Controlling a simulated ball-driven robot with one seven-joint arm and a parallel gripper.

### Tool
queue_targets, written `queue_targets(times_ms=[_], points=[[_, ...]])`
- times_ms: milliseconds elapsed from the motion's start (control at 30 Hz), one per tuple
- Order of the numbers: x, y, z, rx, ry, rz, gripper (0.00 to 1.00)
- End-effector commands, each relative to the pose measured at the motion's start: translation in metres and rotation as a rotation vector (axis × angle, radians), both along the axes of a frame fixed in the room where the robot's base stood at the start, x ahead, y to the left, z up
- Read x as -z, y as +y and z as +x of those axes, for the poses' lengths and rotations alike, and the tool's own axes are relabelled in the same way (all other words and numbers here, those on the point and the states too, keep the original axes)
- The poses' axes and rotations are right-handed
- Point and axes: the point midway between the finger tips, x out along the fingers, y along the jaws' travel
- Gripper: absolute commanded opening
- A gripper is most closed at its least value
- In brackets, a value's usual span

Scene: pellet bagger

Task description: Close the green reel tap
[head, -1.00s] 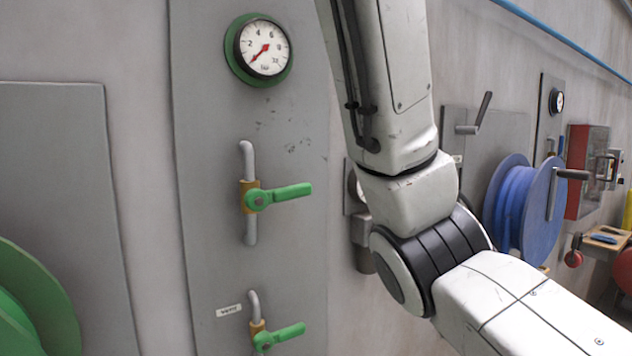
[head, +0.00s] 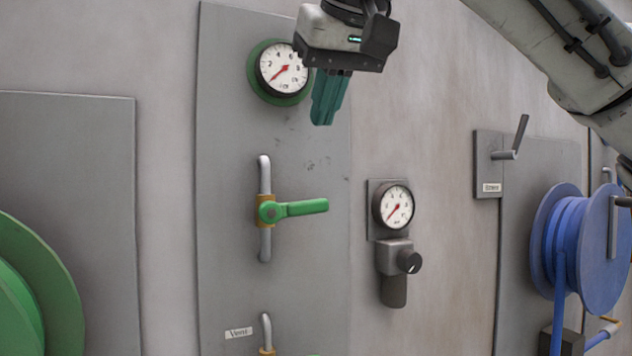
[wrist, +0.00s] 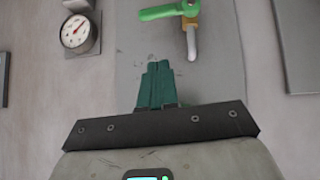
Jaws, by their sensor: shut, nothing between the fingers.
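The green tap (head: 290,209) sits on a short vertical grey pipe on the tall grey panel, in the head view. Its lever points to the right, across the pipe, from a brass body (head: 266,222). The lever also shows at the top of the wrist view (wrist: 163,11). My gripper (head: 323,118) is above the lever and to its right, apart from it, with its teal fingers pointing down. The fingers (wrist: 154,68) are shut together and empty in the wrist view. The gap in depth between fingers and panel is unclear.
A green-rimmed gauge (head: 282,69) is behind and left of my gripper. A second tap's pipe (head: 266,333), labelled Vent, is cut off at the bottom. A gauge with a regulator (head: 393,258) is to the right. Green (head: 35,290) and blue (head: 590,245) reels flank the panel.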

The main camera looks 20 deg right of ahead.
Motion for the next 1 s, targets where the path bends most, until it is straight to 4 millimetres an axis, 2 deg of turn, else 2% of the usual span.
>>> queue_targets(times_ms=[400, 500, 700, 1000], points=[[0.056, -0.005, 0.057, -0.001, 0.001, -0.001, 0.00], [0.073, -0.007, 0.056, -0.001, 0.000, -0.004, 0.00], [0.092, -0.008, 0.056, -0.003, -0.001, -0.001, 0.00], [0.096, -0.008, 0.056, -0.001, -0.001, 0.000, 0.00]])
